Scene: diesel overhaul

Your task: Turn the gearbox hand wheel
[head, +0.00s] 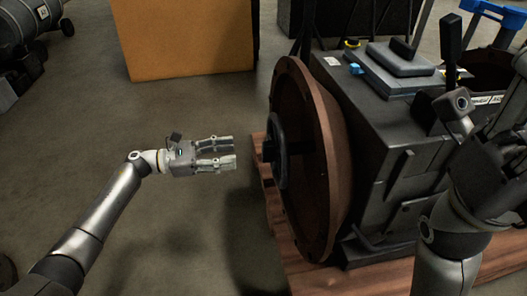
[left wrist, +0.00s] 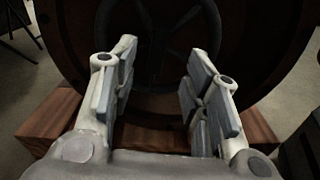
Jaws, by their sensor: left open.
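The hand wheel (head: 273,150) is dark and sits upright in front of the large round brown flange (head: 318,160) of the gearbox (head: 400,135). In the left wrist view the dark wheel (left wrist: 155,38), with its rim and spokes, shows dimly beyond the fingers. My left gripper (head: 233,152) is open and empty, left of the wheel and apart from it, with its fingers pointing at it. In the left wrist view my left gripper (left wrist: 160,62) has its two fingers spread wide. My right arm (head: 455,235) stands at the right, in front of the gearbox; its fingers cannot be made out.
The gearbox stands on a wooden pallet (head: 350,279), whose edge also shows below the wheel in the left wrist view (left wrist: 258,128). An orange-brown box (head: 185,40) stands behind my left arm. The floor (head: 85,110) around my left gripper is clear.

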